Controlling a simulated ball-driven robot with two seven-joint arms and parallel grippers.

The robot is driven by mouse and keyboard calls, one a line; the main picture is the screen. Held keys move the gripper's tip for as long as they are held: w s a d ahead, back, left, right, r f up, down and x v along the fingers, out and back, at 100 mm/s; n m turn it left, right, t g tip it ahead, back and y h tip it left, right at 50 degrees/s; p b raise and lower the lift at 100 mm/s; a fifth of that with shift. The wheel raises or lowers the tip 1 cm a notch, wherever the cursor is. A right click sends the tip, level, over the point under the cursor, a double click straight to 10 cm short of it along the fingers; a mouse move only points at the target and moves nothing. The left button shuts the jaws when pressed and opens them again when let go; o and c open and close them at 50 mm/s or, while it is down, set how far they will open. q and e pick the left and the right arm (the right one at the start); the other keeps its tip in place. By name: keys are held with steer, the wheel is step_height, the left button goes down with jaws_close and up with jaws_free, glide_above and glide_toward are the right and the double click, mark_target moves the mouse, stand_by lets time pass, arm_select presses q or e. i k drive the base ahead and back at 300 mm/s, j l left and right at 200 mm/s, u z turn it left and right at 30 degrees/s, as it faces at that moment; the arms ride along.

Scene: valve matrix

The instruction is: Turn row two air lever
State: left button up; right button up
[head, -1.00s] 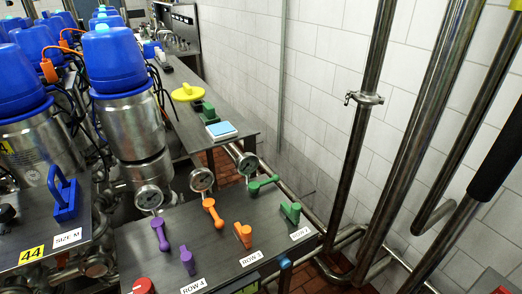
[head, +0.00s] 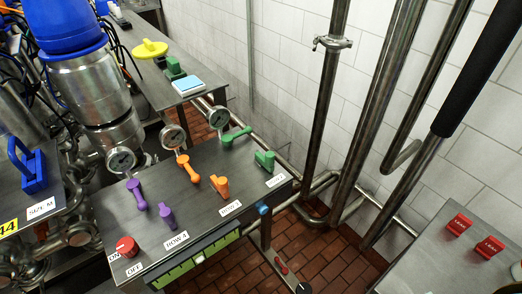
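A dark control panel (head: 200,215) carries coloured levers in pairs. At its right end are a long green lever (head: 236,136) and a short green lever (head: 265,160), above a white label (head: 276,181) too small to read surely. In the middle are a long orange lever (head: 188,168) and a short orange lever (head: 220,187), by a label that seems to read ROW 3. To the left are a long purple lever (head: 137,195) and a short purple lever (head: 166,218), by a ROW 4 label. Which lever of each pair is for air is not readable. Neither gripper is in view.
A red knob (head: 127,246) marked ON and OFF sits at the panel's left end. Round gauges stand behind the panel. Steel pipes (head: 330,110) run up the tiled wall. A grey surface with red switches (head: 460,225) is at the right. Brick floor shows between.

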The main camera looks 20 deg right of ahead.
mark_target(227, 139)
steer(key=k+j+z, duration=0.15)
steer(key=z, duration=1.35)
steer(key=k+l+z, duration=0.1)
steer(key=k, duration=0.25)
